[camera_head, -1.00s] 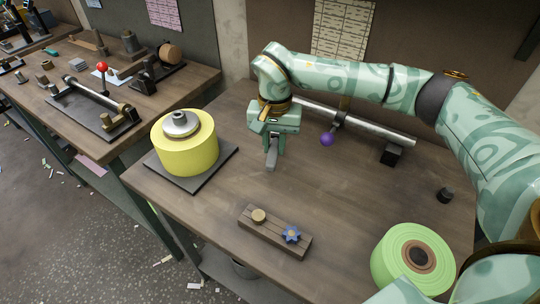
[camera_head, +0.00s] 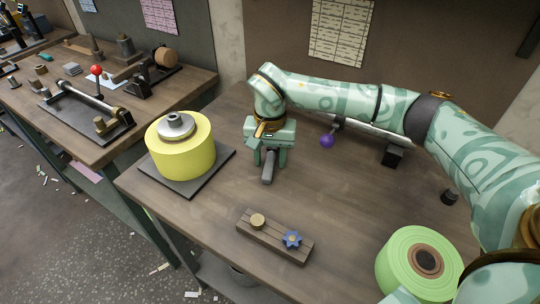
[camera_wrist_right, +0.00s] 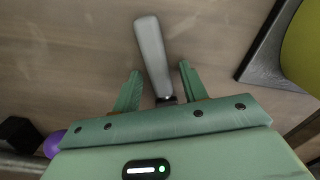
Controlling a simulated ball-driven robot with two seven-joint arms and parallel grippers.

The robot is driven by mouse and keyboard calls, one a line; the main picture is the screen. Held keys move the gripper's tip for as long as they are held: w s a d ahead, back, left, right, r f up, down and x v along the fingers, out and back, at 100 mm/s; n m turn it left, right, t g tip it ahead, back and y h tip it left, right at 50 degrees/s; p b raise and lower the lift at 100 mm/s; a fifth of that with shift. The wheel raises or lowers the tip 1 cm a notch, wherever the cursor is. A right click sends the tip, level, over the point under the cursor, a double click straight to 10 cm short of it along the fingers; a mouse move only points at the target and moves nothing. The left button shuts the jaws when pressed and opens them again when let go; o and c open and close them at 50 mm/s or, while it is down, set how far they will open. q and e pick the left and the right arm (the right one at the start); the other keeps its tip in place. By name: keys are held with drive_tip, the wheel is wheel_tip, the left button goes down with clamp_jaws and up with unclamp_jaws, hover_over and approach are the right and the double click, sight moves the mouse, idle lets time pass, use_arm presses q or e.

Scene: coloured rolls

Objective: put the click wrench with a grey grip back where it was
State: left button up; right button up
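The click wrench with a grey grip (camera_head: 267,172) is below my right gripper on the brown workbench, left of the bench's middle. In the right wrist view its grey grip (camera_wrist_right: 152,52) reaches away from the gripper, and a short dark part shows at its near end. The rest of the wrench is hidden. My right gripper (camera_head: 269,160) is open. In the right wrist view its two green fingers (camera_wrist_right: 160,88) stand on either side of the wrench, with a gap on both sides. My left gripper is not in view.
A yellow roll (camera_head: 183,155) stands on a dark plate left of the gripper. A wooden block (camera_head: 272,240) with a brass knob and blue star knob lies in front. A purple ball (camera_head: 327,141) is behind right; a green roll (camera_head: 410,262) is at front right.

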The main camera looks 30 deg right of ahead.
drive_tip(key=shift+r, duration=0.15)
use_arm(q)
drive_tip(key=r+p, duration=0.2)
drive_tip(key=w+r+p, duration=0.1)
drive_tip(key=p, duration=0.1)
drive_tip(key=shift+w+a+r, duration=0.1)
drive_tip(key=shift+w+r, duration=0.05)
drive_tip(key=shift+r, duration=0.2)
use_arm(e)
wheel_tip(320, 180, up, 12)
drive_tip(key=shift+d, duration=0.1)
